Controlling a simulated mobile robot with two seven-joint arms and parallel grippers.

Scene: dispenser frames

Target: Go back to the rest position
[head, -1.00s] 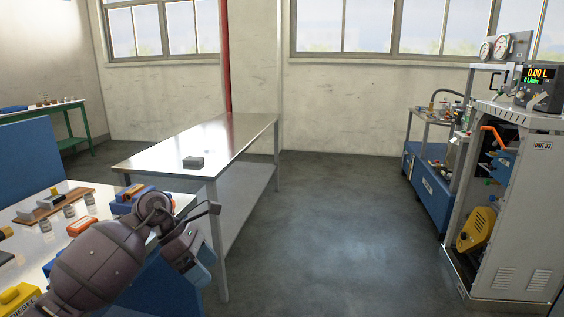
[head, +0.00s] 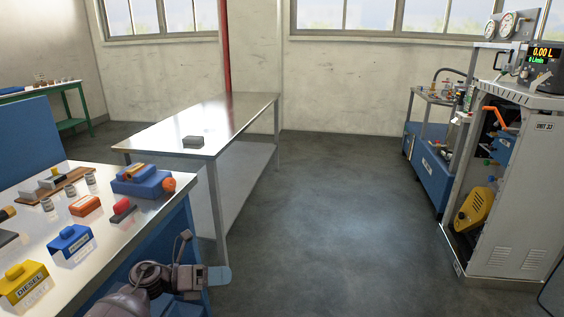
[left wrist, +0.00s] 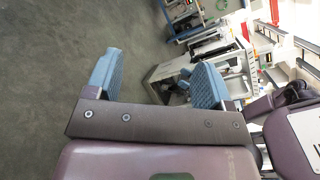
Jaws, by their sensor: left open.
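My left gripper (head: 217,279) is low in the head view, beside the front right corner of the near workbench. Its arm comes in from the bottom edge. In the left wrist view the two blue-padded fingers (left wrist: 156,78) stand wide apart with nothing between them, so it is open and empty. Bare floor and, farther off, the grey dispenser unit show past the fingers. My right gripper is in neither view.
The near workbench (head: 107,250) holds yellow, blue and orange blocks and several small jars. A steel table (head: 240,110) with a dark block (head: 193,141) stands behind it. The dispenser unit (head: 520,190) is at right. The middle floor (head: 330,220) is clear.

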